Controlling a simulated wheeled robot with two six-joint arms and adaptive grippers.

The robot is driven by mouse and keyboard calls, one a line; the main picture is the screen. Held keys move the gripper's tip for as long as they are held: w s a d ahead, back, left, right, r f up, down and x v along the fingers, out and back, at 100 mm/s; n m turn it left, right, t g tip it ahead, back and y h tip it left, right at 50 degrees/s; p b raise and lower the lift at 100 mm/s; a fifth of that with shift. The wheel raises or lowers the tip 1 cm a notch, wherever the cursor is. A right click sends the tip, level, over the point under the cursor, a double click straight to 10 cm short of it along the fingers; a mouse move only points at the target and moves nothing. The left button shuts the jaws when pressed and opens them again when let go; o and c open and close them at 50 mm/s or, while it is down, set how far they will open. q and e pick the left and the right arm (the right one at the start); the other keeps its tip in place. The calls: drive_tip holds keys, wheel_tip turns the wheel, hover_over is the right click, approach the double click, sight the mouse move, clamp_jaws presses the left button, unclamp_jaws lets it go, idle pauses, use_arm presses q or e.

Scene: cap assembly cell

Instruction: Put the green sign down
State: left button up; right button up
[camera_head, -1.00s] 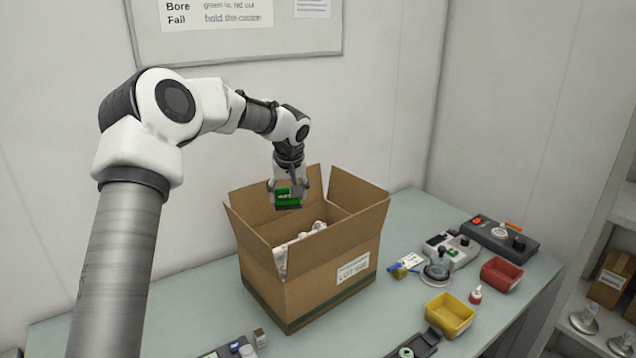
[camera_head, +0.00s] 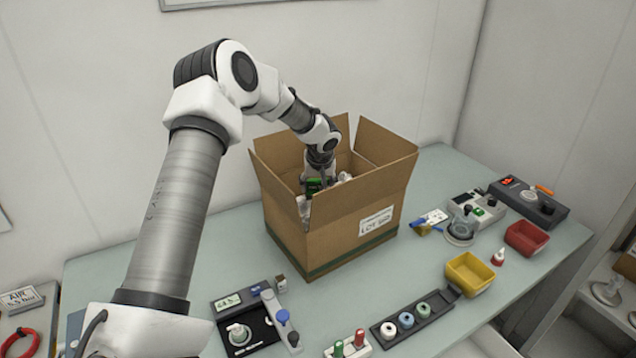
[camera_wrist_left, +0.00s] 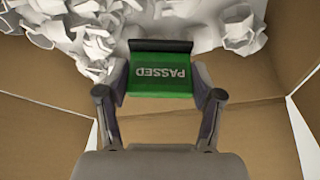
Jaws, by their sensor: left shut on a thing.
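The green sign (camera_wrist_left: 160,84) is a small block with the word "PASSED" and a dark edge. In the left wrist view my left gripper (camera_wrist_left: 162,90) is shut on it, one finger at each side. My right gripper is not in view.
The cardboard box (camera_head: 345,238) stands on the pale green table (camera_head: 200,248) with its flaps up. Right of it are a yellow bin (camera_head: 470,274), a red bin (camera_head: 527,238) and small devices. A tray of coloured rings (camera_head: 412,322) lies in front.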

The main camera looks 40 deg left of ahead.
use_arm(q)
drive_tip(key=shift+f, duration=0.2)
drive_tip(key=o, duration=0.9)
drive_tip(key=shift+c, duration=0.2)
drive_tip(key=shift+o, duration=1.4)
drive_tip(key=shift+w+f, duration=0.1)
